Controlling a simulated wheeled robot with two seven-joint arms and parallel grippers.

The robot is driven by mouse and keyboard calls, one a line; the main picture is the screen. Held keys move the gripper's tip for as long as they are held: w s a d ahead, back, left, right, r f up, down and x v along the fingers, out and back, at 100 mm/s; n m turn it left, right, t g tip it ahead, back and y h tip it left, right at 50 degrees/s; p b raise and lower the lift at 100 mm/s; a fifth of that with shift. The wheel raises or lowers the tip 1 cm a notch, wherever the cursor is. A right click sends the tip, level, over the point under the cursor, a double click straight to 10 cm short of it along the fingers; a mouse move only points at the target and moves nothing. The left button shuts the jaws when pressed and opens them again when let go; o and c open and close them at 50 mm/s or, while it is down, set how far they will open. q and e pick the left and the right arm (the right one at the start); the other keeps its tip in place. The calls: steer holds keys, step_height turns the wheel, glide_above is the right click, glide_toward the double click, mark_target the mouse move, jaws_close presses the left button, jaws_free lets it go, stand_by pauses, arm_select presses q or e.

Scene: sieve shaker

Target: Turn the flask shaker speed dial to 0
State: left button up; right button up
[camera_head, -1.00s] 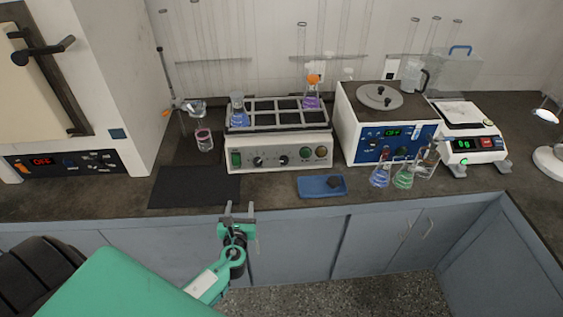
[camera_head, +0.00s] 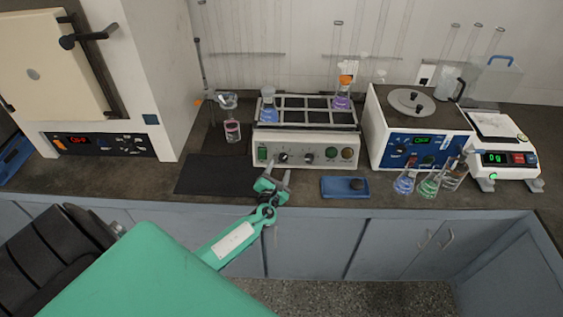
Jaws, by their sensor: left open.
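The flask shaker (camera_head: 318,155) is a cream box on the bench with a dark rack on top. A flask of blue liquid (camera_head: 269,111) and an orange-stoppered flask of purple liquid (camera_head: 343,98) stand in the rack. Its front panel has a green switch at the left, a dark speed dial (camera_head: 283,157), another small knob (camera_head: 308,158), and green and brown round buttons at the right. The dial's setting is too small to read. My left gripper (camera_head: 275,176) is open and empty, just below and in front of the dial, apart from it. My right gripper is not in view.
A dark mat (camera_head: 217,175) lies left of my gripper, and a blue tray (camera_head: 335,187) lies to its right. A beaker of pink liquid (camera_head: 233,131) stands left of the shaker. A bath (camera_head: 422,126), small flasks (camera_head: 404,184) and a balance (camera_head: 499,145) are at the right.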

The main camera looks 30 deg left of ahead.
mark_target(282, 160)
arm_select(q)
steer(key=shift+x, duration=2.2)
